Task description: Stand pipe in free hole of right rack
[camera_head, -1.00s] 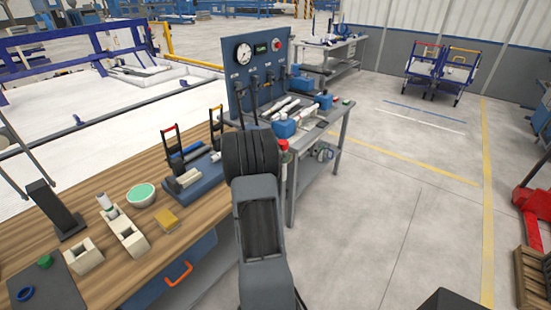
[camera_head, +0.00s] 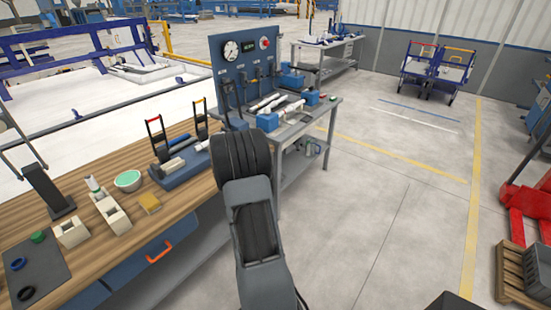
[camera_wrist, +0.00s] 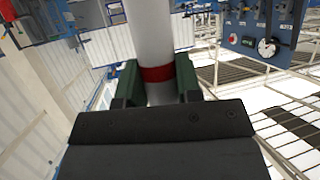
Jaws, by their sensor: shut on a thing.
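In the wrist view my gripper (camera_wrist: 158,80) is shut on a white pipe (camera_wrist: 152,32) with a dark red band; the green fingers sit on either side of it. In the head view my arm hides the gripper and the held pipe. A cream right rack (camera_head: 117,219) stands on the wooden bench, with a short white pipe (camera_head: 93,185) upright toward its far end and an open hole toward its near end. A smaller cream rack (camera_head: 72,232) with an open top stands to its left. My arm is right of both racks.
Near the racks are a green bowl (camera_head: 128,180), a yellow sponge (camera_head: 149,203), a black stand (camera_head: 47,192) and a dark mat (camera_head: 32,274) with rings. A blue tool tray (camera_head: 183,171) lies behind. A gauge panel (camera_head: 247,66) stands on a grey bench.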

